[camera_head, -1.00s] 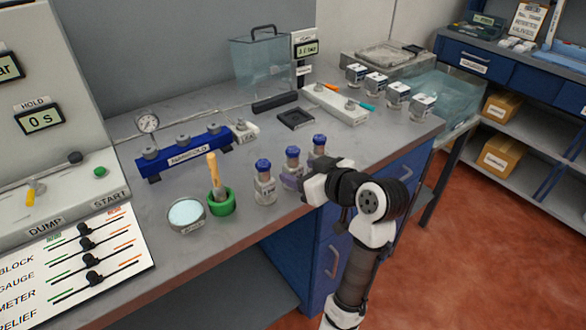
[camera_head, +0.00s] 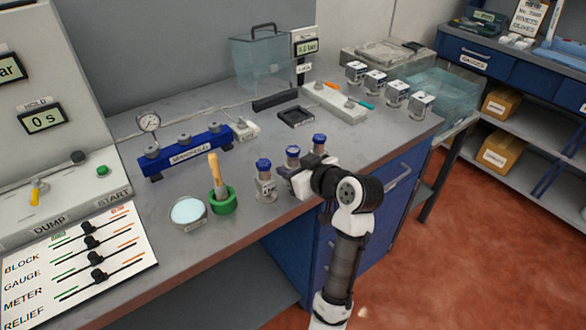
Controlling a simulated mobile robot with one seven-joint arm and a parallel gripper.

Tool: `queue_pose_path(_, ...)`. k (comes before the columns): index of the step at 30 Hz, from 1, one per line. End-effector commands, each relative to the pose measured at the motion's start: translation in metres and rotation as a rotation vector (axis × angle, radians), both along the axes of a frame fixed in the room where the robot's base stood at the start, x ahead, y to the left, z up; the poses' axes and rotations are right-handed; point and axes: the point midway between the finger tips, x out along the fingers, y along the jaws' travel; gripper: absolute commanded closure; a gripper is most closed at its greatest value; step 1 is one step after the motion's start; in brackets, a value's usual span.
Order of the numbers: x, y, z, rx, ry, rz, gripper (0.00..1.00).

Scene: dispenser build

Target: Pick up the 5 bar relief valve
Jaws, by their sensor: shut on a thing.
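Three small pale, blue-capped pieces stand in a slanted row near the bench's front edge. The left one (camera_head: 265,183) shows fully. The middle one (camera_head: 293,153) is mostly hidden behind my gripper (camera_head: 287,175), with its blue cap showing above. The right one (camera_head: 319,142) stands behind, its lower part covered. My gripper reaches in from the right, low over the bench, and its jaws are shut around the middle piece, which stands upright. The fingertips are partly hidden. The labels are too small to read, so I cannot tell which is the 5 bar relief valve.
A green mortar-like cup (camera_head: 223,200) and a dish of pale blue stuff (camera_head: 188,212) stand to the left. The blue manifold (camera_head: 186,153) lies behind them. A dark square tray (camera_head: 296,117) and several small labelled devices (camera_head: 397,93) are farther back.

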Motion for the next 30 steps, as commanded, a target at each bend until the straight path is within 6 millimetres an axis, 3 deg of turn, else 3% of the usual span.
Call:
queue_pose_path(3,0.0,0.0,0.001,0.0,-0.002,-0.001,0.99)
queue_pose_path(11,0.0,0.0,0.002,-0.001,-0.003,0.0,0.99)
queue_pose_path(17,0.001,0.0,0.015,0.0,-0.007,0.0,0.99)
queue_pose_path(23,0.001,0.0,0.052,-0.003,-0.012,0.001,0.99)
queue_pose_path(30,0.0,0.0,0.117,-0.003,-0.01,0.0,0.99)
